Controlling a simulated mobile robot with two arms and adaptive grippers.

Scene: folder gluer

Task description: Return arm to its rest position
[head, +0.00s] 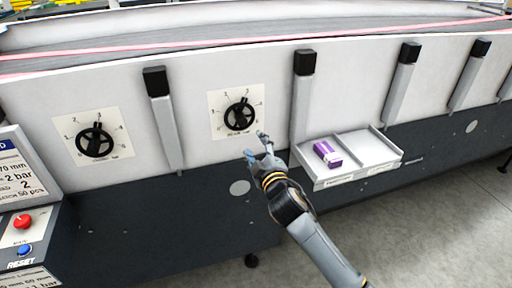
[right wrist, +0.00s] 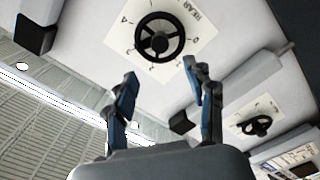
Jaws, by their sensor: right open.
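My right gripper (head: 257,146) is open and empty in the head view, in front of the machine's white side panel. It is just below a black handwheel (head: 240,116) on a white dial plate and apart from it. In the right wrist view the open fingers of my right gripper (right wrist: 160,92) point towards a handwheel (right wrist: 159,38) on a plate with a scale and the word REAR. Nothing is between the fingers. My left gripper is not in view.
A second handwheel (head: 95,142) is further left. A shelf tray (head: 364,172) with a purple box (head: 327,154) juts out right of my arm. A control panel with a red button (head: 23,221) and a blue button (head: 25,250) is at the left. Grey floor is free at lower right.

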